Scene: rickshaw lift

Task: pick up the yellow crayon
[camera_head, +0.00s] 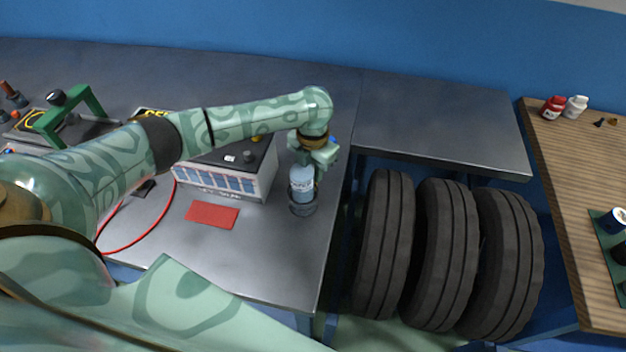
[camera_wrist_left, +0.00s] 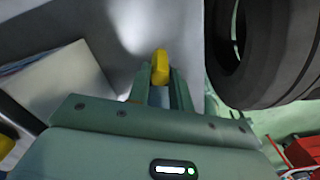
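The yellow crayon (camera_wrist_left: 160,66) shows in the left wrist view as a short, blunt yellow piece between the two green fingers of my left gripper (camera_wrist_left: 159,78). The fingers look closed against its two sides. The grey tabletop shows behind it. In the head view my left gripper (camera_head: 318,153) is over the right end of the grey table (camera_head: 265,250), pointing down, to the right of the white battery-like box. I cannot make out the crayon or the fingertips in the head view. My right gripper is in neither view.
A light blue bottle-like item (camera_head: 302,181) with a dark grey base is just below my left wrist. The white box (camera_head: 235,165) and a red card (camera_head: 212,214) are left of it. Several black tires (camera_head: 385,245) stand beyond the table's right edge. A wooden table (camera_head: 575,190) is farther right.

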